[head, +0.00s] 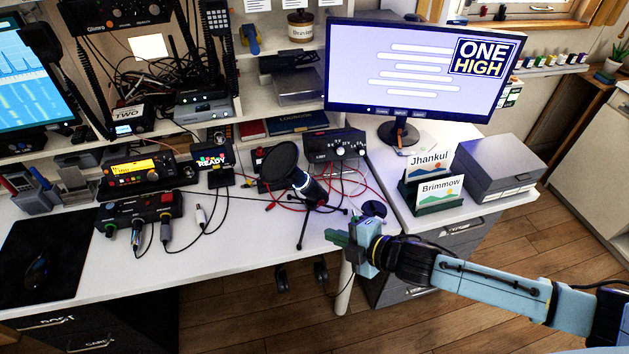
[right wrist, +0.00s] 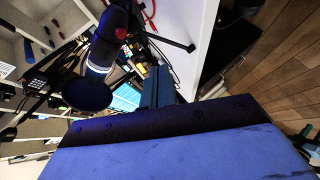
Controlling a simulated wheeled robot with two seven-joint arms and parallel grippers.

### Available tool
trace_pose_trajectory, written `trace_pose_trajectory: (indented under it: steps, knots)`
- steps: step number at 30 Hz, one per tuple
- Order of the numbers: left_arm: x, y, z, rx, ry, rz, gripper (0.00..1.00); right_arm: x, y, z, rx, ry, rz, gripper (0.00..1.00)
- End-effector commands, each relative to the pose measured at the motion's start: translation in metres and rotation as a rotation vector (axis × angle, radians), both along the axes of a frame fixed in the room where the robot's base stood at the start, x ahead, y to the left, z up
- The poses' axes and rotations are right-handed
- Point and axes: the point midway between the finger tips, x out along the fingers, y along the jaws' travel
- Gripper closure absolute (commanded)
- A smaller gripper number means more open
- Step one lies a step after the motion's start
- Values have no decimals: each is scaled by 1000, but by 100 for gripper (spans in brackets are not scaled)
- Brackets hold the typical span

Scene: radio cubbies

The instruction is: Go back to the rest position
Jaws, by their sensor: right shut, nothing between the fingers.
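My right gripper (head: 338,238) shows in the head view at the end of the light blue arm that comes in from the right. It is shut and empty, with its green fingers pointing left over the front edge of the white desk (head: 240,243). In the right wrist view its shut fingers (right wrist: 158,86) stick out beyond the blue gripper body. A black microphone on a tripod (head: 311,190) stands on the desk just behind and left of the fingers. It also shows in the right wrist view (right wrist: 100,52). My left gripper is not in view.
A monitor (head: 420,70), a card stand (head: 440,205) and a grey box (head: 500,165) stand behind and right of my right gripper. Radios (head: 145,175) and red cables (head: 355,178) crowd the back of the desk. The wooden floor (head: 480,255) is open at the right.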

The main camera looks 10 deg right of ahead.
Motion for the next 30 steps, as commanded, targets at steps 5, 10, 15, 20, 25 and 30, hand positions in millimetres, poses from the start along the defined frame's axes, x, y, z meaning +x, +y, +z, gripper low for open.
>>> trace_pose_trajectory:
  steps: [5,10,15,20,25,30]
  knots:
    - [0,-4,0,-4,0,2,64,0,1,0,2,2,-2,100]
    - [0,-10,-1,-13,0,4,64,-11,18,5,70,82,-92,100]
    - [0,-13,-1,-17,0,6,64,-41,29,16,229,316,-376,100]
    - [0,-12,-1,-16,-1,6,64,-81,4,21,360,566,-707,100]
    - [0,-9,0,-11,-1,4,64,-124,-26,21,430,750,-971,100]
    - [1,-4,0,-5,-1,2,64,-164,-50,20,467,883,-1179,100]
